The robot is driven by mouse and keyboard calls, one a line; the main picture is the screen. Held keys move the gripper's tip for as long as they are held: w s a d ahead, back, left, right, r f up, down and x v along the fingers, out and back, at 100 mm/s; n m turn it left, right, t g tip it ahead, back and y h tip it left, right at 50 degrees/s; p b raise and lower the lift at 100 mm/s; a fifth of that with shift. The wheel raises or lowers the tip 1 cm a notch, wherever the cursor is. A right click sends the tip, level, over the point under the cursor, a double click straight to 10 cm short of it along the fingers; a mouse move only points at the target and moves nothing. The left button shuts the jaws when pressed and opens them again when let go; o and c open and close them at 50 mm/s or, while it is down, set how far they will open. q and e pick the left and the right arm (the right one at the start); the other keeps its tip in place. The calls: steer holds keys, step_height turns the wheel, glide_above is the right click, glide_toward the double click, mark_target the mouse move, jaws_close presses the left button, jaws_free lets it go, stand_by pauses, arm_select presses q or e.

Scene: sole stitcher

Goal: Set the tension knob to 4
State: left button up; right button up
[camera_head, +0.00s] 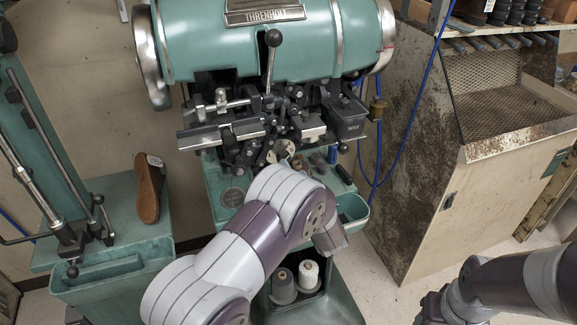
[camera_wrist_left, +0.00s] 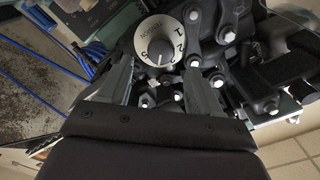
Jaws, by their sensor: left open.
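The tension knob is a grey round cap (camera_wrist_left: 153,46) on a white dial plate (camera_wrist_left: 150,31) with black lettering and numerals, in the upper middle of the left wrist view. My left gripper (camera_wrist_left: 158,66) is open, with one finger on each side of the dial's lower part. I cannot tell whether the fingers touch it.
The green stitching machine (camera_head: 245,45) has levers and metal parts crowded above my left arm. A brown shoe sole (camera_head: 149,188) rests on the green stand at left. Thread spools (camera_head: 308,274) stand below my arm. A rusty cabinet (camera_head: 425,180) stands at right, with blue cables beside it.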

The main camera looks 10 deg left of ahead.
arm_select(q)
steer(key=v, duration=0.7)
steer(key=shift+s+d+b, duration=0.25)
steer(key=shift+s+b, duration=0.1)
steer(key=shift+b, duration=0.1)
